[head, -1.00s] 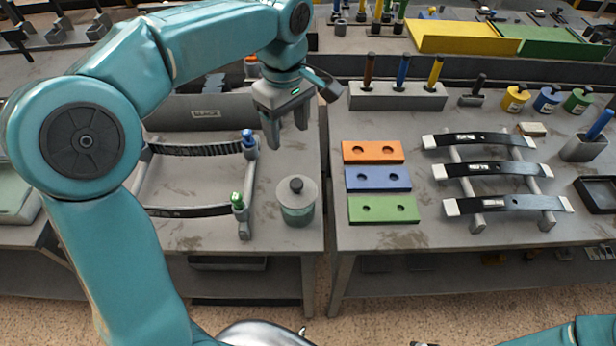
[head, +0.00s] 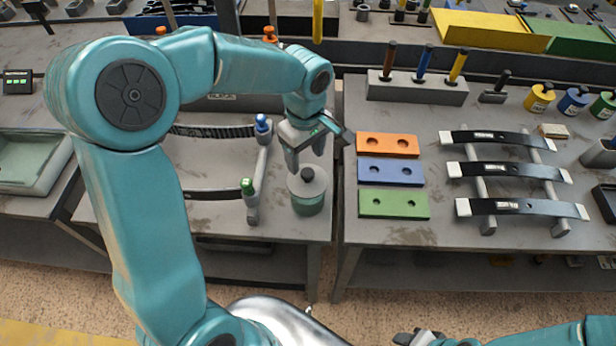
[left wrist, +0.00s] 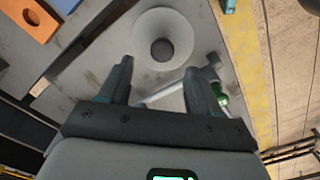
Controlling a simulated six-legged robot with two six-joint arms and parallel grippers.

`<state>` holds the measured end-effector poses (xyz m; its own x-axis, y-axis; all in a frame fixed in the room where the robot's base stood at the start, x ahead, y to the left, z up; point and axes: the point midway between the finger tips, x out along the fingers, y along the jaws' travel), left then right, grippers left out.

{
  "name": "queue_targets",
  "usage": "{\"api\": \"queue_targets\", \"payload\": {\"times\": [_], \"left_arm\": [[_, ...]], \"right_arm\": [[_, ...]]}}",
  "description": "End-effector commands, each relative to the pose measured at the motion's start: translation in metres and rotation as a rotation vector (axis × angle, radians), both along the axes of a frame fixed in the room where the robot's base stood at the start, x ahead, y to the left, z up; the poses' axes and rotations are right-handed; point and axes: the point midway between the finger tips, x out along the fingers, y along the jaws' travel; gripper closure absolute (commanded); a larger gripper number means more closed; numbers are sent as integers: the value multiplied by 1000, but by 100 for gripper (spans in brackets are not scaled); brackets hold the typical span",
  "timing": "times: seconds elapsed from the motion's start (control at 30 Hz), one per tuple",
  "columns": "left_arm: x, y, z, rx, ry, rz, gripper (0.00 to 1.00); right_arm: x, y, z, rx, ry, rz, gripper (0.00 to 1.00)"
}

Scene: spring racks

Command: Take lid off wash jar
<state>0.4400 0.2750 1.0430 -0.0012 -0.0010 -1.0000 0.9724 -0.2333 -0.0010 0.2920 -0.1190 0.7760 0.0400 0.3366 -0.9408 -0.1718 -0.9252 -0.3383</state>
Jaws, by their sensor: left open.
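The wash jar (head: 308,205) is a glass jar with greenish contents, standing upright near the right edge of the left table. Its grey lid (head: 298,184) sits on top with a dark round knob (head: 307,175). In the left wrist view the lid (left wrist: 180,25) is a pale disc with the knob (left wrist: 162,49) in its middle, ahead of the fingertips. My left gripper (head: 306,162) is open and empty, just above and behind the knob; I cannot tell if it touches. In the left wrist view its two fingers (left wrist: 158,72) are spread apart. My right gripper (head: 416,338) shows only partly at the bottom edge.
A rack with black springs and a green-capped post (head: 248,188) and blue-capped post (head: 263,125) stands left of the jar. Orange, blue and green blocks (head: 394,204) lie across the gap on the right table. A pale tray (head: 62,160) is at far left.

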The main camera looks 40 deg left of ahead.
Motion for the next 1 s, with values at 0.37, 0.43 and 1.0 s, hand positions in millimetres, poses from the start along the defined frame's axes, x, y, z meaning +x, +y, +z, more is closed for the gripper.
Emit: {"api": "queue_targets", "payload": {"times": [0.37, 0.43, 1.0], "left_arm": [[0, -7, -43, -1, 2, 0, 37], [0, -7, -43, -1, 1, 0, 37], [0, -7, -42, 0, 0, 0, 99]], "right_arm": [[0, 0, 12, 0, 0, 0, 57], [0, 0, 11, 0, 0, 0, 57], [0, 0, 11, 0, 0, 0, 57]]}}
